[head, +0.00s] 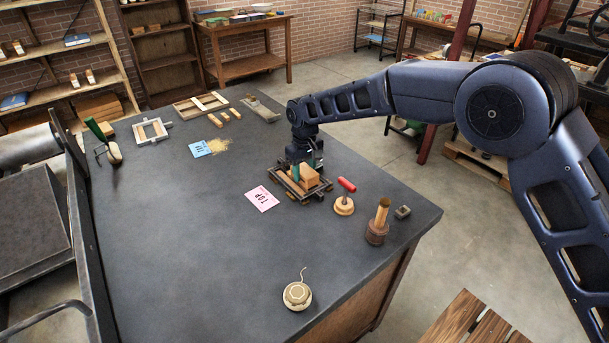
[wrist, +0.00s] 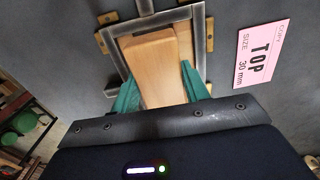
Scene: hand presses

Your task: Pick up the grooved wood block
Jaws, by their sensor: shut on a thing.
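A light wood block (head: 309,175) stands within a dark metal frame (head: 326,187) on the dark bench top. The block also shows in the wrist view (wrist: 152,62), inside the grey metal frame (wrist: 116,52). I cannot make out a groove on it. My gripper (head: 306,170) points down over the frame, its green fingers on either side of the block. In the wrist view my gripper (wrist: 158,88) is shut on the block across its width. The block's lower part is hidden, so I cannot tell whether it touches what is beneath.
A pink card (head: 262,198) lies beside the frame. A twine ball (head: 297,295) is near the front. The bench's left middle is clear.

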